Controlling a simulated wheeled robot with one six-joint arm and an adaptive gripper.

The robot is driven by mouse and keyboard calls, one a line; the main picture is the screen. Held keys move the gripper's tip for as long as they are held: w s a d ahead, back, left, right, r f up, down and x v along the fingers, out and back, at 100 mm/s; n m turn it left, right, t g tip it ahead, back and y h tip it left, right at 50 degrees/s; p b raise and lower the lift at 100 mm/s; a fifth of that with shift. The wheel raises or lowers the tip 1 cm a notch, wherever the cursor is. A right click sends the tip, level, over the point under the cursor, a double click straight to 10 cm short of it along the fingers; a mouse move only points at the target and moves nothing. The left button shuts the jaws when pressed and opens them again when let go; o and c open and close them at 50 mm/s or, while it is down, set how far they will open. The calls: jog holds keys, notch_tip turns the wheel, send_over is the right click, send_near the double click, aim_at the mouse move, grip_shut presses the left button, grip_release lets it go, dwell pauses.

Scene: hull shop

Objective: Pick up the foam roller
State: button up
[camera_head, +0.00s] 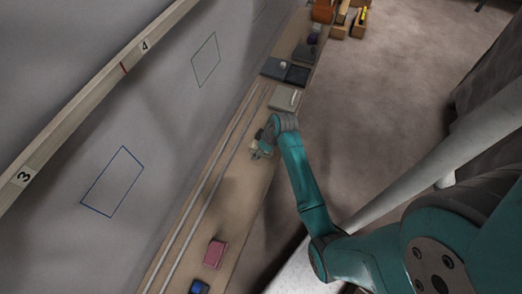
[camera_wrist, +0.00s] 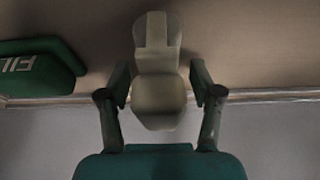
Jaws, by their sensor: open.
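A pale cream, rounded object with a lighter, blocky upper part (camera_wrist: 158,97) stands between my gripper's fingers in the wrist view. I cannot tell for sure whether it is the foam roller. My gripper (camera_wrist: 158,97) is open, with one finger on each side of this object and a visible gap at both sides. In the head view my gripper (camera_head: 260,151) is low over the long wooden ledge, and the object there is small and partly hidden by it. A grey tray (camera_head: 279,99) with a pale elongated thing on it lies farther along the ledge.
A green item lettered "FIL" (camera_wrist: 38,72) lies left of my gripper in the wrist view. On the ledge (camera_head: 232,190) are a pink block (camera_head: 215,253), a blue item (camera_head: 199,287) and dark trays (camera_head: 297,75). The wall borders the ledge; open floor (camera_head: 375,120) is right.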

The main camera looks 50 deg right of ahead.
grip_shut()
dwell(0.3)
notch_tip(320, 180, up, 10)
dwell(0.5)
